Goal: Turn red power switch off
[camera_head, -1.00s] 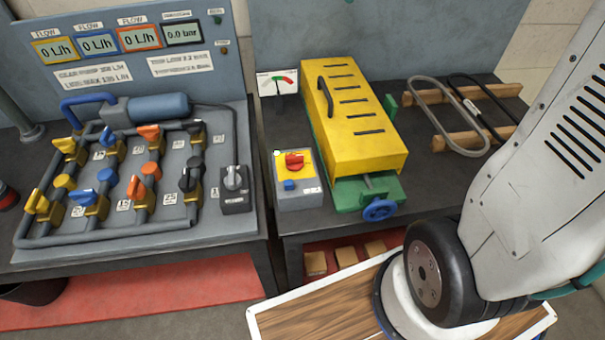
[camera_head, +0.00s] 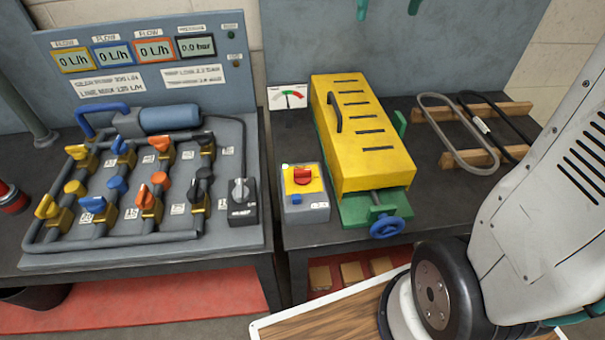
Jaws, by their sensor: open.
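The red power switch (camera_head: 303,176) is a rotary knob on a yellow plate (camera_head: 291,186). The plate is on top of a small grey box (camera_head: 305,210) on the right-hand bench, just left of the yellow motor cover. The knob is in plain view with nothing in front of it. Its exact on or off position is too small to tell. A blue button (camera_head: 297,199) and a small pale lamp (camera_head: 285,167) are on the same box. My gripper is out of the picture; only my pale arm links show at the lower right, clear of the switch box.
A yellow cover (camera_head: 368,150) sits on a green base with a blue handwheel (camera_head: 387,227). A small gauge (camera_head: 288,97) stands behind the switch box. To the left, a grey panel holds several valves and a black selector knob (camera_head: 242,190). Belts (camera_head: 457,150) lie at the right.

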